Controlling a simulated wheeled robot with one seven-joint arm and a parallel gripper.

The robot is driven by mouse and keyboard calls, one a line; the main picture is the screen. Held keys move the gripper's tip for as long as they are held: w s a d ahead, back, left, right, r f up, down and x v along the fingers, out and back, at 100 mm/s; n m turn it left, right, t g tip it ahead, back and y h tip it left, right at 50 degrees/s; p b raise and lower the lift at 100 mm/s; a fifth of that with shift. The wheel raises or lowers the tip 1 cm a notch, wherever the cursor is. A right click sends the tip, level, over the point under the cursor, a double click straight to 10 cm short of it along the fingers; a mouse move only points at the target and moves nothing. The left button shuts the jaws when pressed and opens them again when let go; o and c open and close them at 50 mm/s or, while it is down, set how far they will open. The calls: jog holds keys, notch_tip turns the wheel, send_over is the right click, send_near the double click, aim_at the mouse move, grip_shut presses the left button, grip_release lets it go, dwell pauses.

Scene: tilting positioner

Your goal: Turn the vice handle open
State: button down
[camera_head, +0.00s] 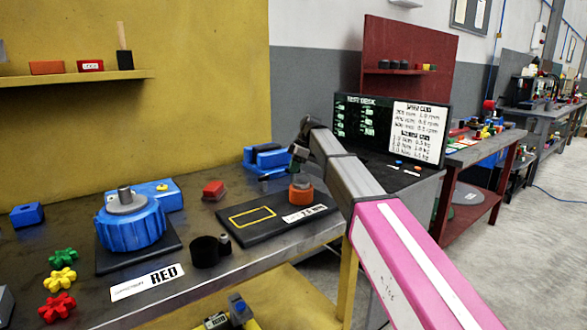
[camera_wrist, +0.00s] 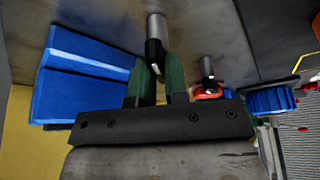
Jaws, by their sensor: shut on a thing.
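The blue vice (camera_head: 266,160) stands at the back of the workbench in the head view. Its blue body (camera_wrist: 75,80) fills the left of the wrist view. My gripper (camera_wrist: 158,72) has its two green fingers closed around a grey rod with a dark end, the vice handle (camera_wrist: 157,28). The rod runs up from between the fingers in the wrist view. In the head view my gripper (camera_head: 298,155) is at the right side of the vice, where my arm hides much of the handle.
A grey-topped orange part (camera_head: 301,192) stands on a dark plate (camera_head: 275,226) just in front of the vice. A red block (camera_head: 213,190) and a large blue rotary part (camera_head: 130,226) are further left. A monitor (camera_head: 370,125) stands behind my arm.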

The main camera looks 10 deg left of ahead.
jog(key=n+g, duration=0.1)
jog(key=n, duration=0.2)
jog(key=n+h, duration=0.1)
jog(key=n, duration=0.2)
jog(key=shift+w+g, duration=0.1)
jog(key=shift+g, duration=0.3)
jog(key=shift+h, duration=0.3)
jog(key=c, duration=1.1)
grip_release()
jog(key=shift+c, duration=0.2)
jog(key=v, duration=1)
jog(key=shift+w+r, duration=0.2)
jog(key=shift+r, duration=0.15)
